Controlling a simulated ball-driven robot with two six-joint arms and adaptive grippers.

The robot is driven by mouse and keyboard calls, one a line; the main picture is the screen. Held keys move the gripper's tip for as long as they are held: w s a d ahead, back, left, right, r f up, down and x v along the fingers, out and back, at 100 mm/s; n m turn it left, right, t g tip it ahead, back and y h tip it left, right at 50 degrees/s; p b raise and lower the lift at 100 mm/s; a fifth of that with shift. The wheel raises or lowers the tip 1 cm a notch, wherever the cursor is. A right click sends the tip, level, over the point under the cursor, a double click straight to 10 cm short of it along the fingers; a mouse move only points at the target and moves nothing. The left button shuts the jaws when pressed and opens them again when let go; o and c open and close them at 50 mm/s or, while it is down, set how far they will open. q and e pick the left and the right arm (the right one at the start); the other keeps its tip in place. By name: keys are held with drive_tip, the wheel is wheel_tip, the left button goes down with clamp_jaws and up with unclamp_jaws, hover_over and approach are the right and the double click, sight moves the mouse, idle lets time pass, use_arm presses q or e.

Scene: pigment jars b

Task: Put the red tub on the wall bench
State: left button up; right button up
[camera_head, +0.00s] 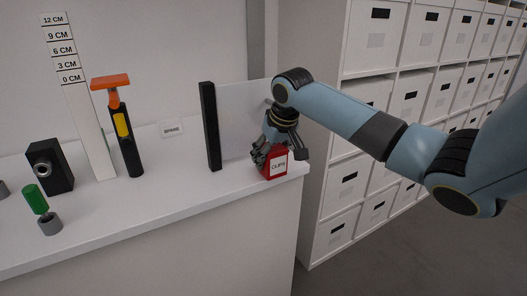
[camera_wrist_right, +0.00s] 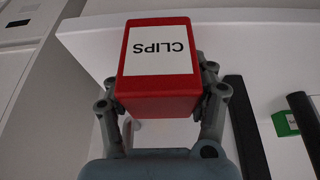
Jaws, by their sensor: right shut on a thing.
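The red tub (camera_head: 267,173) with a white CLIPS label is at the right end of the white wall bench (camera_head: 200,205), close to its front corner. My right gripper (camera_head: 269,153) comes from above and is shut on the tub. In the right wrist view the red tub (camera_wrist_right: 158,104) sits between the two fingers of my right gripper (camera_wrist_right: 160,92), its label upside down. Whether the tub's base touches the bench top or is slightly above it, I cannot tell. My left gripper is not in view.
A black upright post (camera_head: 210,127) with a pale panel stands left of the tub. Further left are an orange-topped tool (camera_head: 122,130), a height scale (camera_head: 82,95), a black box (camera_head: 50,166) and a green-handled item (camera_head: 36,199). White shelving (camera_head: 375,100) stands on the right.

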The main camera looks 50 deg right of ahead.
drive_tip(key=w, duration=0.2)
drive_tip(key=w+d, duration=0.1)
drive_tip(key=w, duration=0.1)
drive_tip(key=shift+s+f, duration=0.1)
drive_tip(key=shift+f, duration=0.15)
drive_tip(key=shift+s, duration=0.15)
drive_tip(key=o, duration=1.2)
drive_tip(key=shift+f, duration=0.1)
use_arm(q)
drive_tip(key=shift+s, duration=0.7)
use_arm(e)
drive_tip(key=shift+o, duration=0.2)
drive_tip(key=shift+r, duration=0.2)
drive_tip(key=v, duration=1.1)
drive_tip(key=shift+s+a+r+p, duration=0.1)
drive_tip(key=shift+s+r+p, duration=0.1)
drive_tip(key=shift+r+p, duration=0.15)
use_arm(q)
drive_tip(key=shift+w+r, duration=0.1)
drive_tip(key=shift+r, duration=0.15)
